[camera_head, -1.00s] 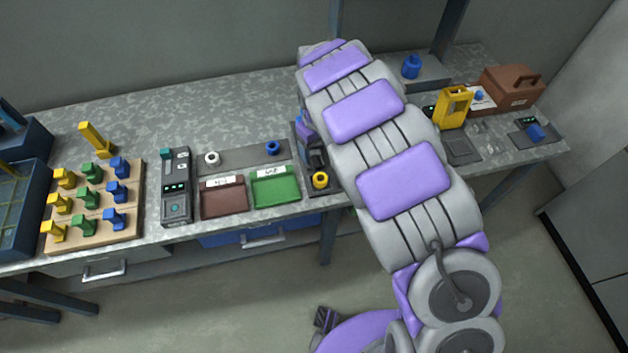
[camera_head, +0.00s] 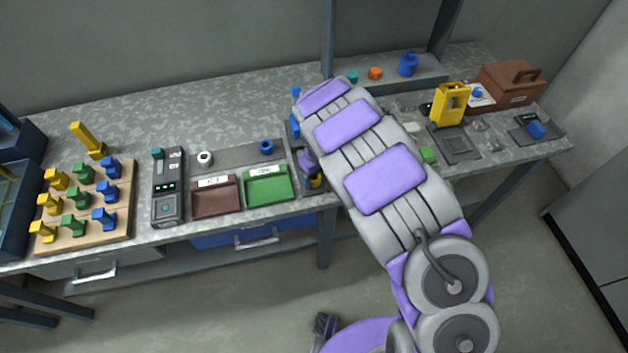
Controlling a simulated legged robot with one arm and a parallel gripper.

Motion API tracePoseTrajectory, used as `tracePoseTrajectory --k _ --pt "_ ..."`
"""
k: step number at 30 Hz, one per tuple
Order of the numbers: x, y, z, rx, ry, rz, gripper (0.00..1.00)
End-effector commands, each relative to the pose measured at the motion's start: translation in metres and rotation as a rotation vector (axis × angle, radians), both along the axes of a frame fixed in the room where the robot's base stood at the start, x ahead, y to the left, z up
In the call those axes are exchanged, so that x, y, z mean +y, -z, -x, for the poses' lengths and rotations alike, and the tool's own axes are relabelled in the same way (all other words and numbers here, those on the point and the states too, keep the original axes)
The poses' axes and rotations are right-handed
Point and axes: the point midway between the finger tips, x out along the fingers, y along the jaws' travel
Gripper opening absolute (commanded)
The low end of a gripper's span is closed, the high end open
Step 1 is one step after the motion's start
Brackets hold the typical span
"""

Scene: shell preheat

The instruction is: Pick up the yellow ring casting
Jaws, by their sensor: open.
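The yellow ring casting (camera_head: 316,183) sits at the front end of a narrow dark tray (camera_head: 326,190), right of the green tray. Only a small yellow part of it shows. My gripper (camera_head: 311,172) is open, just over or around the ring, and covers most of it. Whether the fingers touch the ring cannot be told. My arm comes in from the lower right and hides the bench to the right of the ring.
The green tray (camera_head: 268,199) and brown tray (camera_head: 216,209) lie to the left, with a white ring (camera_head: 205,158) and blue ring (camera_head: 266,148) behind them. A grey device (camera_head: 168,205) stands further left. A yellow frame (camera_head: 449,104) stands right of my arm.

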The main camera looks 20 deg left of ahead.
Motion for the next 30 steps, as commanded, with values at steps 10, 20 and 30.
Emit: tracePoseTrajectory --k 10,20,30 --pt "0.0088 0.0036 0.0008 0.003 -0.001 0.012 0.59" --pt "0.003 0.001 0.0004 0.0 -0.002 0.002 0.27" --pt "0.0061 0.0039 0.0018 0.006 0.0 0.012 0.11"
